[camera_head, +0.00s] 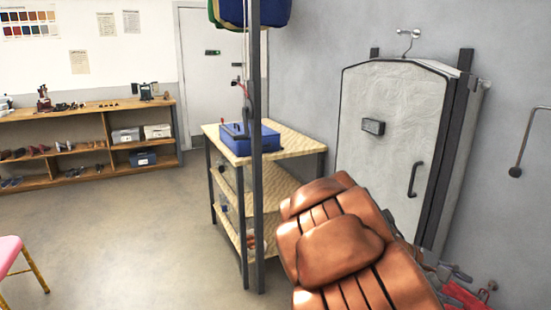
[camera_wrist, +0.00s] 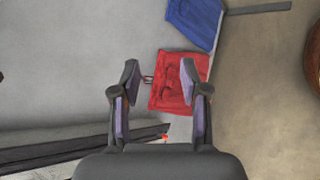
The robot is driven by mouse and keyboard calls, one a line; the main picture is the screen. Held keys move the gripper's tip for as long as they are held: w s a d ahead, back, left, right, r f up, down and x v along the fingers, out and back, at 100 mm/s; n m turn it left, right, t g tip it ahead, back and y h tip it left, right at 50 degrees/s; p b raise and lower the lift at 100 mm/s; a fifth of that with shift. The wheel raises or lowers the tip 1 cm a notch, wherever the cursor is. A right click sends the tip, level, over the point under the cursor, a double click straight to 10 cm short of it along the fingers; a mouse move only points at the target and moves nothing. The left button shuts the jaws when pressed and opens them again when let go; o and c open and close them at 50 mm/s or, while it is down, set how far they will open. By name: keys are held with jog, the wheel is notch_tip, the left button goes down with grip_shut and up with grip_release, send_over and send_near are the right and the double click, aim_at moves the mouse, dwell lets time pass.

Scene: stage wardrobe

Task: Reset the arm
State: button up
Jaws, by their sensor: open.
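My gripper (camera_wrist: 159,72) is open in the wrist view, its two dark fingers spread apart with nothing between the pads. A red cloth-like item (camera_wrist: 168,95) lies beyond the fingertips, and a blue one (camera_wrist: 196,18) is above it. I cannot tell how far away they are. In the head view I cannot clearly make out my gripper; a large brown padded leather shape (camera_head: 340,247) fills the lower middle and hides what is behind it.
A shelved table (camera_head: 304,141) carries a blue box (camera_head: 262,138) behind a dark upright post (camera_head: 257,190). A grey cabinet (camera_head: 387,150) stands against the wall. Red items (camera_head: 462,296) lie at lower right. A wooden shelf (camera_head: 90,113) is far left, a pink seat (camera_head: 8,252) nearer.

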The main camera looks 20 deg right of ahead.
jog(key=s+a+r+t+y+p, duration=0.1)
jog(key=s+a+r+y+p, duration=0.2)
jog(key=a, duration=0.7)
jog(key=s+a+r+m+t+y+p, duration=0.1)
jog(key=s+a+y+p, duration=0.3)
jog(key=a, duration=0.6)
jog(key=s+a+r+t+y+p, duration=0.1)
jog(key=s+a+r+y+p, duration=0.3)
jog(key=a, duration=0.6)
jog(key=shift+s+a+r+m+t+p, duration=0.25)
jog(key=shift+s+r+m+t+p, duration=0.15)
jog(key=shift+s+p, duration=0.85)
jog(key=shift+c, duration=0.3)
